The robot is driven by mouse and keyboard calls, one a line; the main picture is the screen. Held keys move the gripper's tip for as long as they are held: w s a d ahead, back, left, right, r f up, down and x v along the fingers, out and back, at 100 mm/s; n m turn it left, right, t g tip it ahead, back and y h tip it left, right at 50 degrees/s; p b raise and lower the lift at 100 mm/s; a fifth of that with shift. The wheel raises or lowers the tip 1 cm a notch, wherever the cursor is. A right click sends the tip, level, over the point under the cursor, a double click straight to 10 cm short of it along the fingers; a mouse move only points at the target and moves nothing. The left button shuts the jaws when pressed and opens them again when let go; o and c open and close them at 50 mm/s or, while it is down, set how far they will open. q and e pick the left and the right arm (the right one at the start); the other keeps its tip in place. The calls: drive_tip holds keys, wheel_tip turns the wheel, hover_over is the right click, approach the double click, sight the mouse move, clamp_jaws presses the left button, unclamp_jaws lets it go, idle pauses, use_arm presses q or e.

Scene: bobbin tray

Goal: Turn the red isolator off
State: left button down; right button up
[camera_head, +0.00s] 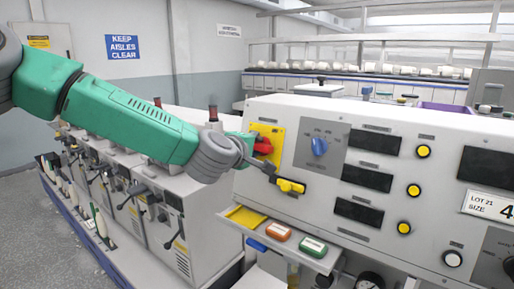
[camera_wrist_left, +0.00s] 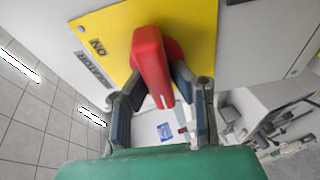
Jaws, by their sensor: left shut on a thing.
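The red isolator (camera_head: 263,146) is a rotary handle on a yellow plate (camera_head: 276,132) at the left end of the grey control panel. In the left wrist view the red handle (camera_wrist_left: 150,62) stands out from the yellow plate (camera_wrist_left: 112,38), with an "ON" label (camera_wrist_left: 97,47) and an isolator label (camera_wrist_left: 93,70) on its left. My left gripper (camera_head: 252,156) is at the isolator, its fingers on either side of the handle, shut on it. It also shows in the left wrist view (camera_wrist_left: 160,94). My right gripper is not in view.
A yellow handle (camera_head: 290,187) sits just below the isolator. A blue knob (camera_head: 319,146), dark displays and yellow buttons lie to the right. Grey machines (camera_head: 150,215) stand under my left arm.

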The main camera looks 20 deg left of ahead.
use_arm(q)
drive_tip(key=shift+s+f+n, duration=0.15)
drive_tip(key=shift+f+n, duration=0.25)
drive_tip(key=shift+f, duration=0.1)
drive_tip(key=c, duration=1.4)
unclamp_jaws()
drive_tip(key=shift+c, duration=0.2)
drive_tip(key=shift+a+r, duration=0.15)
drive_tip(key=shift+r, duration=0.15)
drive_tip(key=shift+s, duration=0.1)
drive_tip(key=v, duration=1.1)
drive_tip(key=shift+s+r, duration=0.15)
drive_tip(key=shift+s, duration=0.2)
drive_tip(key=shift+a, duration=0.1)
